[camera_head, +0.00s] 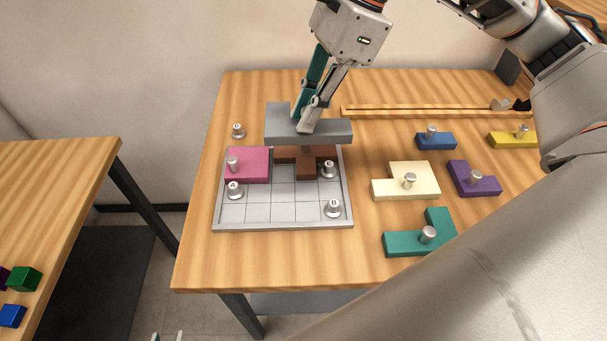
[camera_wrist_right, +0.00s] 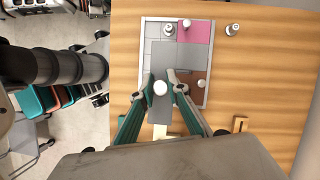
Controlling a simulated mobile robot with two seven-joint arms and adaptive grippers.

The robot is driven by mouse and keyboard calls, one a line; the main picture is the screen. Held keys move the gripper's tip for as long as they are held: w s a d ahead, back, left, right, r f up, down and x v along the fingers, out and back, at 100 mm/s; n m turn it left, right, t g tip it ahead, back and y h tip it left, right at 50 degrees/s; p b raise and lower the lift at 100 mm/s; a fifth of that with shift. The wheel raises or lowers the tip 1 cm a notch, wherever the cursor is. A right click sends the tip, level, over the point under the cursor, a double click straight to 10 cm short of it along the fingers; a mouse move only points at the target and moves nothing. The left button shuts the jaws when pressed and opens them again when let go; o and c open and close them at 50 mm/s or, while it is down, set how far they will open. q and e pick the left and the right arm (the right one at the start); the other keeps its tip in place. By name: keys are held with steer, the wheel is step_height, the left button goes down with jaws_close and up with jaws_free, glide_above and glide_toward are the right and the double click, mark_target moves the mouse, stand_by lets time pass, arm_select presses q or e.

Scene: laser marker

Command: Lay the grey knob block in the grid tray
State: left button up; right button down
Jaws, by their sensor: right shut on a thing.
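The grey knob block (camera_head: 308,132) is an offset, stepped bar with a knob on top. My right gripper (camera_head: 304,122) is shut on its knob and holds it above the back part of the grid tray (camera_head: 284,226). In the right wrist view the knob shows between the fingers (camera_wrist_right: 160,88), with the grey block (camera_wrist_right: 160,112) below. The tray holds a pink block (camera_head: 250,170) at its back left and a brown block (camera_head: 305,167), partly hidden under the grey one. My left gripper (camera_head: 167,337) shows only two separated fingertips at the bottom edge.
Cream (camera_head: 420,184), teal (camera_head: 408,243), purple (camera_head: 478,188), blue (camera_head: 436,142) and yellow (camera_head: 500,140) blocks lie to the right. A wooden rail (camera_head: 420,112) lies behind.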

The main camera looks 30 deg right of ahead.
mark_target(335, 121)
step_height(335, 121, down, 16)
steer(key=shift+r+b, duration=0.25)
steer(key=shift+b, duration=0.2)
steer(key=shift+f, duration=0.15)
steer(key=c, duration=2)
jaws_free()
steer(key=shift+o, duration=0.2)
steer(key=shift+r, duration=0.4)
steer(key=v, duration=1.1)
steer(key=shift+d+r+p, duration=0.1)
steer(key=shift+r+p, duration=0.15)
steer(key=shift+p, duration=0.1)
